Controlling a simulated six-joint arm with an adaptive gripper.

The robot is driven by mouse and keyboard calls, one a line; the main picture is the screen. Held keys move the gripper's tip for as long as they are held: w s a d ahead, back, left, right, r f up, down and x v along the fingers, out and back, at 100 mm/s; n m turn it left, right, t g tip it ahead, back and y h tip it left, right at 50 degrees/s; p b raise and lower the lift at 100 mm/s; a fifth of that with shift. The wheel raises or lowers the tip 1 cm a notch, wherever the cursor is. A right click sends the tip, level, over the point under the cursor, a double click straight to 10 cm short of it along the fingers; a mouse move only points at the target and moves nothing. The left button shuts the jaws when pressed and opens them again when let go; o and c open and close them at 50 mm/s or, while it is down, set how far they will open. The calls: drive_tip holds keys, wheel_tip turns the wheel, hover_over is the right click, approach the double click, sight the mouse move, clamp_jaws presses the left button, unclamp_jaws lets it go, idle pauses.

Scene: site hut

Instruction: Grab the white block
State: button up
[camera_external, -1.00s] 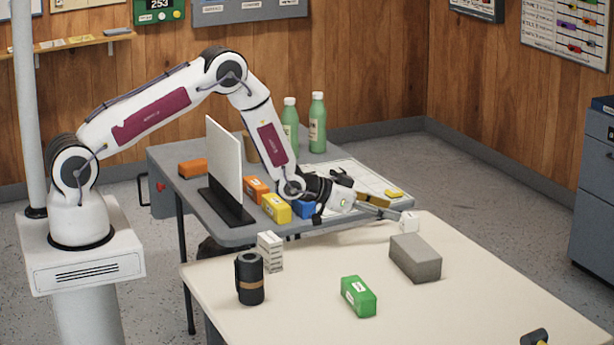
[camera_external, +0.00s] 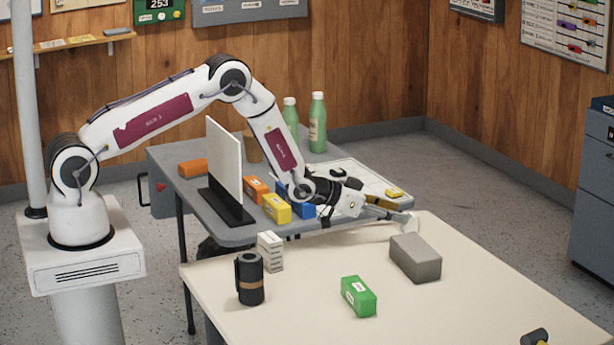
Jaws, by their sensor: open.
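A white block (camera_external: 270,252) with dark lines on its side stands upright at the left rear of the cream table (camera_external: 310,310), just behind a black cylinder. My gripper (camera_external: 405,222) is at the far edge of that table, well to the right of this block. It is tilted, its fingers pointing right and slightly down. The jaws are open. A small pale piece shows at the fingertips; I cannot tell whether it is a fingertip pad or a separate white object. The gap between the fingers is mostly hidden.
A grey block (camera_external: 415,258) lies close in front of my fingertips. A green block (camera_external: 358,296) and the black cylinder (camera_external: 250,278) stand on the cream table. The grey table (camera_external: 175,160) behind holds a white upright panel (camera_external: 224,160), coloured blocks and green bottles (camera_external: 317,122).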

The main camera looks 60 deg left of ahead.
sight(410, 215)
drive_tip(key=shift+x, duration=2.6)
drive_tip(key=shift+f, duration=0.15)
drive_tip(key=shift+a, duration=0.1)
drive_tip(key=c, duration=1.2)
